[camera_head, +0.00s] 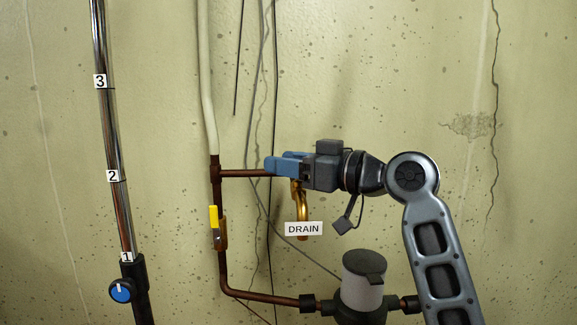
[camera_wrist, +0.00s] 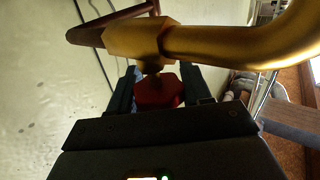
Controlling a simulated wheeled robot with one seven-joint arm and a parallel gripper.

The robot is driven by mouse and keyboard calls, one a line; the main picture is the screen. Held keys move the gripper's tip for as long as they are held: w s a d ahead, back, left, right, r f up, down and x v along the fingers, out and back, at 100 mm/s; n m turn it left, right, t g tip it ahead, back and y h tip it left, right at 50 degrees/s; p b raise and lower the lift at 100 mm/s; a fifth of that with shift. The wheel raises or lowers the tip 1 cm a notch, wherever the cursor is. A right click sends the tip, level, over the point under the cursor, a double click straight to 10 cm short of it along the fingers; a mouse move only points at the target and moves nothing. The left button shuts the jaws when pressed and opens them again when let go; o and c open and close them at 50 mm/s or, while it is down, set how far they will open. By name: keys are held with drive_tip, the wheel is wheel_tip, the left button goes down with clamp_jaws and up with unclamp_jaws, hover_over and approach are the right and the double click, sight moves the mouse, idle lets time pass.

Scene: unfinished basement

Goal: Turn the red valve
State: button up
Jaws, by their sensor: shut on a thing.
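The red valve handle (camera_wrist: 157,92) shows in the wrist view between the two dark fingers of my gripper (camera_wrist: 160,95), below a brass valve body (camera_wrist: 140,40). My gripper is shut on it. In the head view my gripper (camera_head: 272,166) has blue fingers at the end of the horizontal copper pipe. The fingers and gripper body hide the red handle there. The brass drain spout (camera_head: 303,205) hangs down under the gripper, with a white DRAIN label (camera_head: 303,228) on it.
A yellow-handled valve (camera_head: 214,217) sits on the vertical copper pipe to the left. A chrome pole with number tags (camera_head: 113,130) and a blue knob (camera_head: 122,291) is at far left.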

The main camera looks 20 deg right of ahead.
drive_tip(key=o, duration=1)
drive_tip(key=shift+c, duration=0.2)
drive_tip(key=shift+s+d, duration=0.1)
drive_tip(key=v, duration=0.7)
drive_tip(key=shift+s+b, duration=0.25)
drive_tip(key=shift+b, duration=0.1)
drive_tip(key=shift+d, duration=0.15)
